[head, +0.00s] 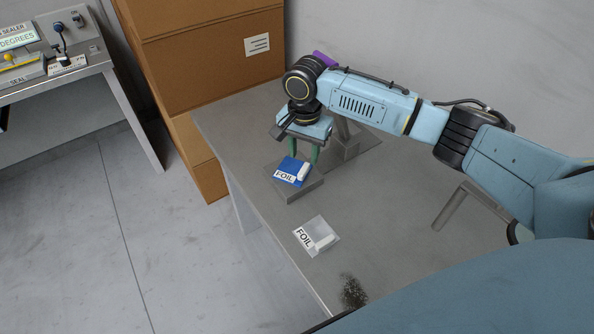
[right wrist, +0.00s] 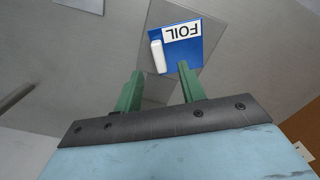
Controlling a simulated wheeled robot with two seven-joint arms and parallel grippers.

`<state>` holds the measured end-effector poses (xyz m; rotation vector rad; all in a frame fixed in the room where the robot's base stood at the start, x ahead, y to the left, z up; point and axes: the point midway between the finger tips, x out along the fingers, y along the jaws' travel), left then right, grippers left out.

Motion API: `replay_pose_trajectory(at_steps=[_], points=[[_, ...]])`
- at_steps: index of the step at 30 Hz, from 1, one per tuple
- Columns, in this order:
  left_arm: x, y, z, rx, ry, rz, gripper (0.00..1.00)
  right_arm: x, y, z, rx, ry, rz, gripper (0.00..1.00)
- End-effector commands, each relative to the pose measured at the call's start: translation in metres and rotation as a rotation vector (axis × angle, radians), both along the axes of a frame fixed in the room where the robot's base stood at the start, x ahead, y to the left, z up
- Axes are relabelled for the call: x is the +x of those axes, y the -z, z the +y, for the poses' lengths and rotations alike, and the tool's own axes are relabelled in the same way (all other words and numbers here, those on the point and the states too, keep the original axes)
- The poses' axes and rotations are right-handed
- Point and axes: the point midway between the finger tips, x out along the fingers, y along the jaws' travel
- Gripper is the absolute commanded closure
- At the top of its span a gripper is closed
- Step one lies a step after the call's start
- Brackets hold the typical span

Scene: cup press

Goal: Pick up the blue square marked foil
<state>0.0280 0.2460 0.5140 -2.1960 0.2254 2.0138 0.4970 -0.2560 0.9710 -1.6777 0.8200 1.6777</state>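The blue square foil (head: 291,166) has a white label reading FOIL and a white raised tab. It lies on a small grey block (head: 306,188) on the table. My right gripper (head: 303,156) is above and just behind the blue foil, with its green fingers pointing down. In the right wrist view the blue foil (right wrist: 195,52) is beyond the fingertips, and the fingers (right wrist: 160,80) are apart with nothing between them. A clear or greyish square marked FOIL (head: 312,238) with a white tab lies nearer on the table. My left gripper is not in view.
The grey table (head: 385,235) has free room to the right. Stacked cardboard boxes (head: 200,60) stand behind it at the left. A dark speckled patch (head: 353,290) is near the front edge. A sealer bench (head: 60,65) stands at the far left.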

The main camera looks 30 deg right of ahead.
Motion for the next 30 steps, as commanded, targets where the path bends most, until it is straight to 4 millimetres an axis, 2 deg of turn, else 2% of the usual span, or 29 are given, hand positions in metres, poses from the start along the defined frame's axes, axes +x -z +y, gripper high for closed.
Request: replay_pose_trajectory(at_steps=[12, 21, 30], points=[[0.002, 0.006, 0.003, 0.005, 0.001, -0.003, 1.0, -0.003, 0.05, 0.002, -0.001, 0.0, 0.001, 0.6], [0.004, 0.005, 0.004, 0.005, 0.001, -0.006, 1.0, -0.003, 0.053, 0.002, -0.001, -0.001, -0.001, 0.61], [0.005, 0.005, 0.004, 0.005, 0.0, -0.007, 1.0, -0.003, 0.053, 0.002, 0.0, -0.001, 0.0, 1.0]])
